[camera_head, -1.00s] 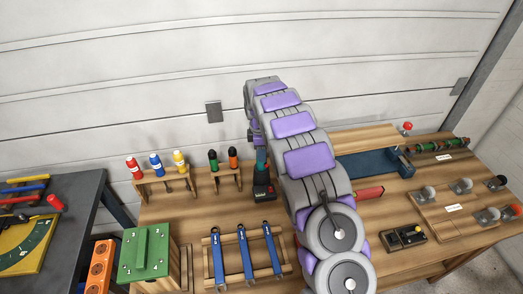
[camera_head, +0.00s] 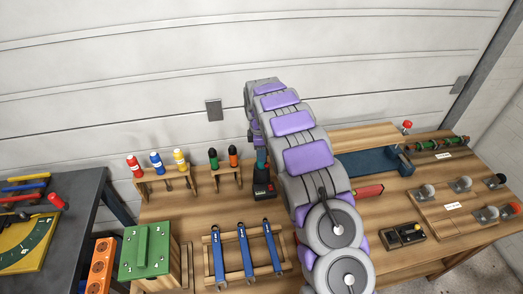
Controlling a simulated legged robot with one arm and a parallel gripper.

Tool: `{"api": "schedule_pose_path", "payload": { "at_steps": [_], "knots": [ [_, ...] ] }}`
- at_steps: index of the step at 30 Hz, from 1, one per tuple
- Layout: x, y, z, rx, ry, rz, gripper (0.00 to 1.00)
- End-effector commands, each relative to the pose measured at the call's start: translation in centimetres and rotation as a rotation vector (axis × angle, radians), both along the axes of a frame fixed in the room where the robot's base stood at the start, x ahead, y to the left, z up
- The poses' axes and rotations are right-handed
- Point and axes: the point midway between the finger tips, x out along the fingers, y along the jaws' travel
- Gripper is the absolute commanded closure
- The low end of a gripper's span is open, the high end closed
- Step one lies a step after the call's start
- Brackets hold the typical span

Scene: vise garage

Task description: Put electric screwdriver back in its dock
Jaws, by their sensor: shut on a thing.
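The electric screwdriver seems to be the teal upright body (camera_head: 261,158) under the end of my arm, left of the arm in the picture. A black block with red marks (camera_head: 263,188) stands on the bench directly below it; it looks like the dock, but I cannot tell whether it is the dock or the tool's own base. The teal body and the block meet in the picture; I cannot tell if it is fully seated. My gripper (camera_head: 254,139) points down at the top of the teal body and is shut on it. My arm hides its fingertips and right side.
Small screwdrivers in wooden racks (camera_head: 168,181) stand to the left. Blue wrenches (camera_head: 246,252) lie on a wooden rack in front. A green block (camera_head: 145,252) stands at front left. A blue vise (camera_head: 372,163) and a black box (camera_head: 405,233) are to the right.

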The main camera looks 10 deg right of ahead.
Motion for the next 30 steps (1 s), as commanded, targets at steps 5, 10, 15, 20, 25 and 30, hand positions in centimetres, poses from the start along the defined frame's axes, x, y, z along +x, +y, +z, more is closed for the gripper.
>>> {"api": "schedule_pose_path", "payload": {
  "at_steps": [5, 10, 15, 20, 25, 30],
  "knots": [
    [0.02, 0.0, -0.04, 0.0, -0.001, 0.0, 1.0],
    [0.03, 0.0, -0.04, 0.0, -0.001, 0.0, 0.59],
    [0.04, 0.01, -0.06, 0.0, -0.001, 0.0, 0.43],
    [0.04, 0.01, -0.09, 0.0, 0.0, 0.0, 0.3],
    [0.03, 0.01, -0.12, 0.0, 0.0, 0.0, 0.27],
    [0.03, 0.01, -0.12, 0.0, 0.0, 0.0, 0.13]
  ]
}}
